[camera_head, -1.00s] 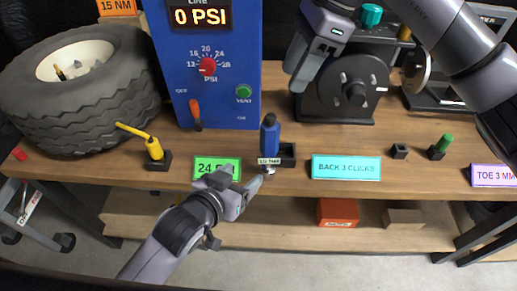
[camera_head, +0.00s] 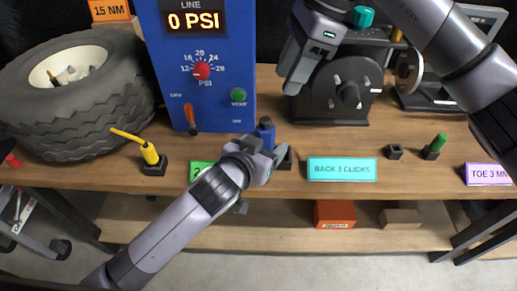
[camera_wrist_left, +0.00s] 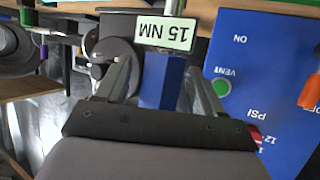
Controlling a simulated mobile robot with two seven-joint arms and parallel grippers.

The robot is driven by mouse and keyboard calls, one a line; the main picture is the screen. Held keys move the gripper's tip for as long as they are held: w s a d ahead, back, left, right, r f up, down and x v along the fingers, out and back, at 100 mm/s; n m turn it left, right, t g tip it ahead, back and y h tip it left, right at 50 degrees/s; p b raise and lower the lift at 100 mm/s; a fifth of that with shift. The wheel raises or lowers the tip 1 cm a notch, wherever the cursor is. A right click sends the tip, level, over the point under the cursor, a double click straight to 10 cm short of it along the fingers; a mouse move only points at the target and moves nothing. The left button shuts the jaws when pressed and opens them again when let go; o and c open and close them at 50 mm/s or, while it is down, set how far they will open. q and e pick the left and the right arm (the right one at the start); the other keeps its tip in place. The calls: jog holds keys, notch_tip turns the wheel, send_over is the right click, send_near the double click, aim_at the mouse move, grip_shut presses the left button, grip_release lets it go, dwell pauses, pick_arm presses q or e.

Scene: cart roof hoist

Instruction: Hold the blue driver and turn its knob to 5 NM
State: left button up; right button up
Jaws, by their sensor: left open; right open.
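The blue driver (camera_head: 265,128) stands upright in its black holder (camera_head: 286,158) near the front of the bench, partly hidden by my left gripper in the head view. My left gripper (camera_head: 271,152) is open at the driver. In the left wrist view, the fingers of my left gripper (camera_wrist_left: 163,82) lie on either side of the blue driver body (camera_wrist_left: 160,88), apart from it as far as I can tell. A pale label (camera_wrist_left: 165,36) there reads 15 NM upside down. I cannot make out the knob clearly. My right gripper (camera_head: 290,84) is open and empty, high before the dark machine.
The blue pressure panel (camera_head: 200,110) stands behind and left of the driver, the tire (camera_head: 75,110) farther left. A yellow tool (camera_head: 150,153) and a teal card (camera_head: 342,169) flank the driver. The dark wheel machine (camera_head: 345,100) stands behind right.

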pick_arm(q)
jog(key=shift+x, duration=0.85)
